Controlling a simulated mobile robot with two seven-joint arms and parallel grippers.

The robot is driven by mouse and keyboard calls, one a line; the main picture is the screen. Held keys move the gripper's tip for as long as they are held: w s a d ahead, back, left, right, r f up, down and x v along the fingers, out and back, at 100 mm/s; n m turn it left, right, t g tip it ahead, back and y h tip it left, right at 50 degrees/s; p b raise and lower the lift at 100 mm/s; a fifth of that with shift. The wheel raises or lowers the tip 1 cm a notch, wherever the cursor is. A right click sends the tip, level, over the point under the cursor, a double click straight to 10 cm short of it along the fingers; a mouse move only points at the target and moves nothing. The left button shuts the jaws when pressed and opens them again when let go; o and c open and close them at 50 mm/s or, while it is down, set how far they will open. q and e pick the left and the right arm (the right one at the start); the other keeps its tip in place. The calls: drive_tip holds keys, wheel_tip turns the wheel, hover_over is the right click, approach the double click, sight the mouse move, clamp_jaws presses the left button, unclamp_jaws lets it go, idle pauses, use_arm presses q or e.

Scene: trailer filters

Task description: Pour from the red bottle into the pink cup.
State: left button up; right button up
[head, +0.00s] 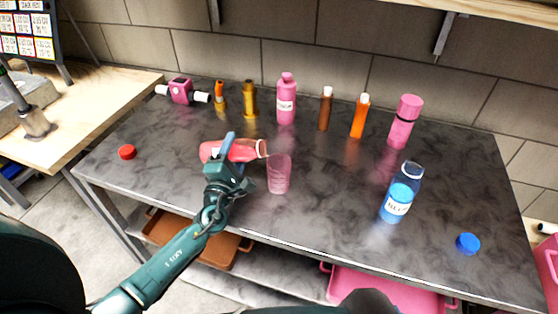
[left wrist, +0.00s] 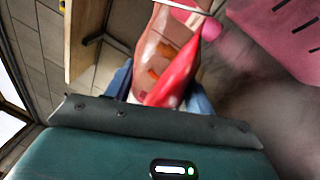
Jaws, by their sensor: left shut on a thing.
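My left gripper (head: 228,158) is shut on the red bottle (head: 242,150), near the middle of the table. The bottle lies almost level in the grip, with its open mouth pointing right, by the rim of the pink cup. The translucent pink cup (head: 279,175) stands upright on the table just right of the gripper. In the left wrist view the red bottle (left wrist: 178,75) shows close up between the blue fingers. I cannot tell whether liquid is flowing. A red cap (head: 127,152) lies at the table's left. My right gripper is not in view.
On the dark table (head: 330,220), a pink bottle (head: 286,98), orange and brown tubes and a pink flask (head: 405,121) stand along the back. A blue bottle (head: 401,192) and blue cap (head: 467,243) are at the right. The table's front middle is clear.

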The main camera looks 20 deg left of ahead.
use_arm(q)
drive_tip(key=shift+d+r+m+p, duration=0.2)
drive_tip(key=shift+r+m+p, duration=0.3)
drive_tip(key=shift+r+p, duration=0.05)
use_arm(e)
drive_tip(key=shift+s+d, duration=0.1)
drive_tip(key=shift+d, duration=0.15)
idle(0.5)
use_arm(q)
drive_tip(key=shift+d+r+m+h+p, duration=0.15)
drive_tip(key=shift+r+m+h+p, duration=0.15)
drive_tip(key=shift+m+p, duration=0.2)
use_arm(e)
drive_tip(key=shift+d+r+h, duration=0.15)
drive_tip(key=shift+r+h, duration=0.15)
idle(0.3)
use_arm(q)
drive_tip(key=shift+r, duration=0.15)
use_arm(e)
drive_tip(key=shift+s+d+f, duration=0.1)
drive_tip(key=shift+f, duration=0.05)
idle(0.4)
use_arm(q)
drive_tip(key=shift+r+m+p, duration=0.15)
drive_tip(key=shift+m+p, duration=0.25)
drive_tip(key=shift+p, duration=0.05)
idle(0.7)
